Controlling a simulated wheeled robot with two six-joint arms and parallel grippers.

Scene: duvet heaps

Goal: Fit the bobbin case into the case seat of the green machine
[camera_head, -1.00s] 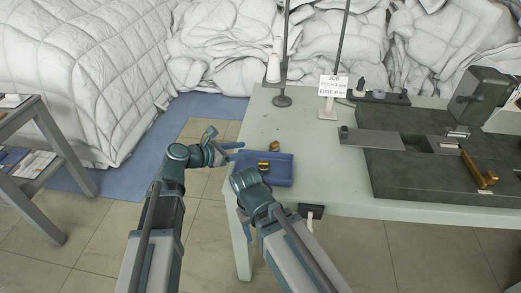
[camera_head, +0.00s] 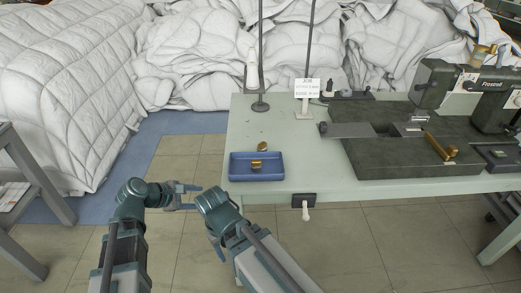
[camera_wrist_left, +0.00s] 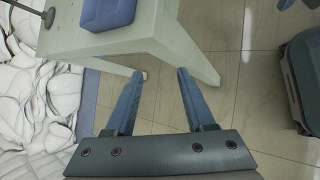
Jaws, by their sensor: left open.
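The green machine (camera_head: 435,85) stands at the right of the table, with a dark green bed (camera_head: 400,157) that has an opening under a metal plate. I cannot make out the case seat. A small brass piece (camera_head: 256,164) sits in the blue tray (camera_head: 238,178), and another (camera_head: 262,147) lies just behind it; I cannot tell which is the bobbin case. My left gripper (camera_head: 190,197) is open and empty, left of and below the tray, off the table. In the left wrist view its fingers (camera_wrist_left: 161,72) are apart over floor. My right gripper (camera_head: 213,238) is largely hidden by its own wrist.
The pale green table (camera_head: 300,180) has its near edge just beyond my arms. A job card (camera_head: 308,85) and upright rods stand at its back. A brass lever (camera_head: 440,147) lies on the bed. White duvets (camera_head: 190,60) heap behind; a grey shelf is at left.

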